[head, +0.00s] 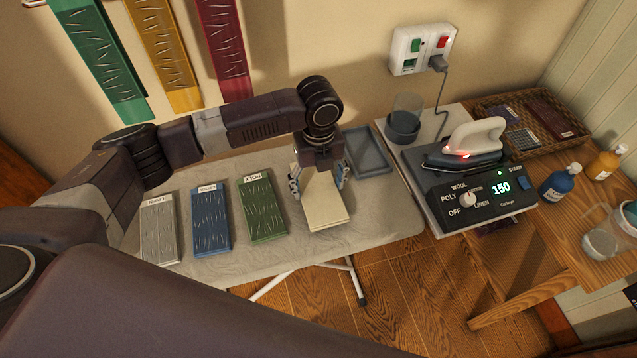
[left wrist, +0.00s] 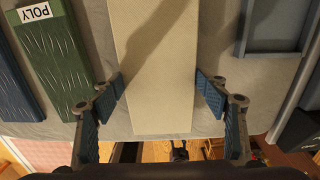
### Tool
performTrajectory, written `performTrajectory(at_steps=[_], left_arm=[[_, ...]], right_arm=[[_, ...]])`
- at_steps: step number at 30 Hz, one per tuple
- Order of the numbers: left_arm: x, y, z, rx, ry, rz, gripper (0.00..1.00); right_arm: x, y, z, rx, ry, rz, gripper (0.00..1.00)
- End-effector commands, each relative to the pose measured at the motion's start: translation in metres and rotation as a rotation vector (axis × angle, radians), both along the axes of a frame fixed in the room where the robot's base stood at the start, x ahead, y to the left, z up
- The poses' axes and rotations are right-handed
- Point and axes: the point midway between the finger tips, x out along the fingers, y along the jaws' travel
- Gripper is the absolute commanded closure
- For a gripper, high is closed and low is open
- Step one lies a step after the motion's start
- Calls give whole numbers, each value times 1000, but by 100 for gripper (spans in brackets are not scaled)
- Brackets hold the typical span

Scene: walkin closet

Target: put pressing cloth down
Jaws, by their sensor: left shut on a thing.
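The pressing cloth, a folded cream pad (head: 326,208), is at the right part of the grey ironing board (head: 385,224), beside the green folded cloth. My left gripper (head: 318,184) points down over its back part, shut on it with a finger at each side edge. The left wrist view shows the pale cloth (left wrist: 155,65) between the two fingers (left wrist: 160,88). I cannot tell whether it touches the board or is slightly above it. My right gripper is out of view.
Grey (head: 160,228), blue (head: 210,220) and green (head: 262,207) folded cloths lie left of the pad. A grey-blue tray (head: 368,152) lies behind right. The iron (head: 468,148) sits on its control unit (head: 480,195) at right, its red light lit.

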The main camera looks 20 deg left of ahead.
Motion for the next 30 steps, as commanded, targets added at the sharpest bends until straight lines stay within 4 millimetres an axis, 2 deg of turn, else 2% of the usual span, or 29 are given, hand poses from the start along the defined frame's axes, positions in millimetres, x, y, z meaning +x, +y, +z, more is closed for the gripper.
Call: performTrajectory(at_steps=[1,6,17,20,30], left_arm=[[0,0,-2,-1,1,0,31],[0,0,-1,0,0,0,14],[0,0,5,1,-1,-1,14],[2,0,17,-1,-4,0,14],[1,0,88,-1,-3,0,14]], right_arm=[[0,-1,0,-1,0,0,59],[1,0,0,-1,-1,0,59],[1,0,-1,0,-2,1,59],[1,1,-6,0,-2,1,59],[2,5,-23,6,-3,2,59]])
